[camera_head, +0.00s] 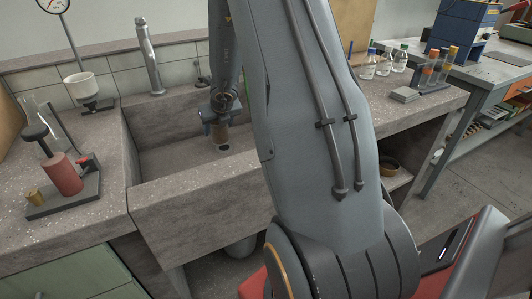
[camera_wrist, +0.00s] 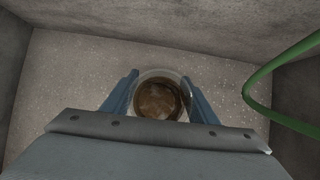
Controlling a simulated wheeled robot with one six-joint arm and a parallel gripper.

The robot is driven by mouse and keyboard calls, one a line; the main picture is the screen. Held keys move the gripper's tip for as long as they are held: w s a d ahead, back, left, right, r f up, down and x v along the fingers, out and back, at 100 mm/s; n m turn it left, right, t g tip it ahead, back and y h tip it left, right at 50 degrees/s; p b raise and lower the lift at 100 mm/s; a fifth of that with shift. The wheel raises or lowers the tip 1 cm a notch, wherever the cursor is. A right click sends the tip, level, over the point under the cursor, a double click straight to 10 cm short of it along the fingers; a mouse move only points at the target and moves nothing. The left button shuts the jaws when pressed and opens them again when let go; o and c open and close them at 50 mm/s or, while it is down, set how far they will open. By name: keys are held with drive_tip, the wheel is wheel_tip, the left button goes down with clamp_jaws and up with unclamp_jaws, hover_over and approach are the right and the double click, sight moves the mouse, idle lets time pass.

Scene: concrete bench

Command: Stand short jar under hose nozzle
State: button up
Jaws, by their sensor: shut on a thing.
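The short jar (camera_wrist: 158,99) is a round, clear-walled jar seen from above in the wrist view, with brown inside. The two blue fingers of my gripper (camera_wrist: 158,92) are shut on it from both sides. In the head view my gripper (camera_head: 220,116) points down into the sink, and the brownish jar (camera_head: 221,134) shows below the fingers. I cannot tell whether the jar touches the sink floor. A green hose (camera_wrist: 254,99) curves down at the right of the wrist view, apart from the jar. I cannot make out its nozzle.
The stone sink (camera_head: 165,158) has high walls around my gripper. A metal tap (camera_head: 149,57) stands at its back left. A red cylinder (camera_head: 65,174) on a dark base stands on the left counter. Glass bottles (camera_head: 384,63) and a tube rack (camera_head: 434,75) stand on the right counter.

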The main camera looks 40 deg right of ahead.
drive_tip(key=shift+w+f+b, duration=0.25)
drive_tip(key=shift+f+b, duration=0.2)
drive_tip(key=shift+f, duration=0.4)
drive_tip(key=shift+s+d, duration=0.1)
drive_tip(key=shift+d, duration=0.1)
drive_tip(key=s+d, duration=0.2)
drive_tip(key=d, duration=0.2)
drive_tip(key=s+d+p, duration=0.1)
drive_tip(key=s+d, duration=0.2)
drive_tip(key=d, duration=0.1)
drive_tip(key=s+d+p, duration=0.1)
drive_tip(key=s+d, duration=0.1)
drive_tip(key=d, duration=0.2)
drive_tip(key=shift+s+d, duration=0.3)
drive_tip(key=shift+s, duration=0.1)
drive_tip(key=shift+s+d+p, duration=0.25)
drive_tip(key=shift+s+d, duration=0.15)
drive_tip(key=shift+d, duration=0.2)
drive_tip(key=shift+s+d+p, duration=0.25)
drive_tip(key=shift+s+d, duration=0.1)
drive_tip(key=shift+d, duration=0.25)
drive_tip(key=shift+f+b, duration=0.3)
drive_tip(key=shift+f, duration=0.5)
drive_tip(key=shift+f, duration=0.1)
drive_tip(key=o, duration=1.1)
drive_tip(key=shift+o, duration=0.2)
